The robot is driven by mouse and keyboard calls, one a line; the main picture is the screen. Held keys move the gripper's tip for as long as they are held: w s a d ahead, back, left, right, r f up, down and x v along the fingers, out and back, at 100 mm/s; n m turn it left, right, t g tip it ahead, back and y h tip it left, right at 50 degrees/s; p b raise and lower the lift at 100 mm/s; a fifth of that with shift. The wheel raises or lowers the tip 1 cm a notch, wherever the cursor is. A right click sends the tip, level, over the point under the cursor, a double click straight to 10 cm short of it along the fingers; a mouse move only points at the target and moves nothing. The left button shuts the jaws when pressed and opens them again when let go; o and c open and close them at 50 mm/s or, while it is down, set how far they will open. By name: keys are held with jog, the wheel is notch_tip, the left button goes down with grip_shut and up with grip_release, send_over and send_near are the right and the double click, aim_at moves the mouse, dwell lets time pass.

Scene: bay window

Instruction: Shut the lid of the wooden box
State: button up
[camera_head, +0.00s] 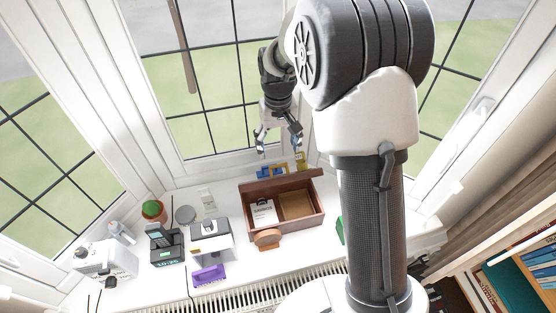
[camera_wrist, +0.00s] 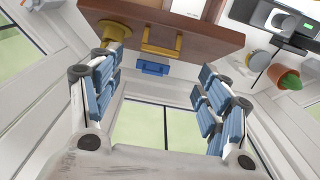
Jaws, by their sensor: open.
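The wooden box (camera_head: 290,237) stands on the white window sill with its inside showing. Its brown lid (camera_head: 282,185) stands raised along the back edge. Inside are a white labelled card (camera_head: 263,213) and a tan compartment. My gripper (camera_head: 279,146) is open and empty, above and behind the lid, near the window. In the wrist view the brown lid (camera_wrist: 205,38) shows at the top, beyond and apart from my open fingers (camera_wrist: 160,82).
To the left are a white-and-black device (camera_head: 211,240), a phone dock (camera_head: 164,247), a purple item (camera_head: 208,275) and a potted cactus (camera_head: 153,210). Window panes rise close behind.

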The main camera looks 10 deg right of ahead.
notch_tip(320, 180, down, 7)
jog(key=shift+f, duration=0.15)
jog(key=shift+c, duration=0.4)
jog(key=c, duration=1.4)
jog(key=shift+c, duration=0.2)
